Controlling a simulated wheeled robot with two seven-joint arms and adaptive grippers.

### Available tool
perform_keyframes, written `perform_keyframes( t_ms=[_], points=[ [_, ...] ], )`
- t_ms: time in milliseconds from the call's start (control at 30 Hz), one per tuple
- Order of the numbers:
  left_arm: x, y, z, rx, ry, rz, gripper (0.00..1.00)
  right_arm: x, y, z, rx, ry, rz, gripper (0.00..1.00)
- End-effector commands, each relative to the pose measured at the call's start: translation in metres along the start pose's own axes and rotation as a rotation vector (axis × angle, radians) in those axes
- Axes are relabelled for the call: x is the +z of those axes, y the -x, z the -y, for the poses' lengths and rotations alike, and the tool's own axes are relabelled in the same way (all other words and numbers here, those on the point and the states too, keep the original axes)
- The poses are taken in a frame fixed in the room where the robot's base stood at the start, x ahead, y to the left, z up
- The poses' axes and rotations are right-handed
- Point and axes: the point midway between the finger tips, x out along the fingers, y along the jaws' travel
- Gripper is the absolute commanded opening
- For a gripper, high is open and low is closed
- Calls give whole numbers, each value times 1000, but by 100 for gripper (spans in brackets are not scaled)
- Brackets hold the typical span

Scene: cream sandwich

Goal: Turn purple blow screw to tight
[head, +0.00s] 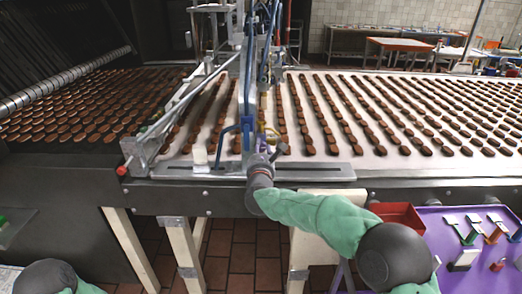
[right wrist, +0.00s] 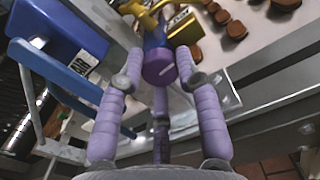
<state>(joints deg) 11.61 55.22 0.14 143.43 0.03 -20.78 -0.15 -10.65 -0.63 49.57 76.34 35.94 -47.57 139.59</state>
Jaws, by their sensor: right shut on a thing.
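The purple blow screw (right wrist: 158,70) shows in the right wrist view as a round purple end with a pale line across its face. My right gripper (right wrist: 161,82) is shut on it, one lilac finger on each side. In the head view my right gripper (head: 259,170) reaches the front edge of the machine at the foot of the blue upright; the screw is too small and covered to make out there. My left gripper is not in view; only part of my left arm shows at the lower left.
A conveyor (head: 350,150) with rows of brown biscuits runs behind the gripper. A blue bar (right wrist: 65,72) and blue block stand left of the fingers in the wrist view. A purple table (head: 450,265) with a red tray (head: 398,215) and small coloured tools lies at right.

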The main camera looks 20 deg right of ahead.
Motion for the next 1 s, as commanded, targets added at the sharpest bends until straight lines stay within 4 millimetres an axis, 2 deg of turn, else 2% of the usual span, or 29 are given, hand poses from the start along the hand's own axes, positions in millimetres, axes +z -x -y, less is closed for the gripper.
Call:
perform_keyframes(
  t_ms=[33, 700, 733, 800, 1000],
  points=[
    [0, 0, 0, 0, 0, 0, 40, -6, 0, 2, -3, -17, -9, 2],
    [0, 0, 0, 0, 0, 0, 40, -8, 1, 0, -1, -76, -14, 2],
    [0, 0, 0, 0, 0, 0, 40, -9, 1, 0, -1, -76, -15, 37],
    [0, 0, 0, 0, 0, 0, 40, -8, 1, 0, -1, -76, -14, 57],
    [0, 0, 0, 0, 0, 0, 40, -5, 0, 0, 0, -76, -9, 58]
  ],
)
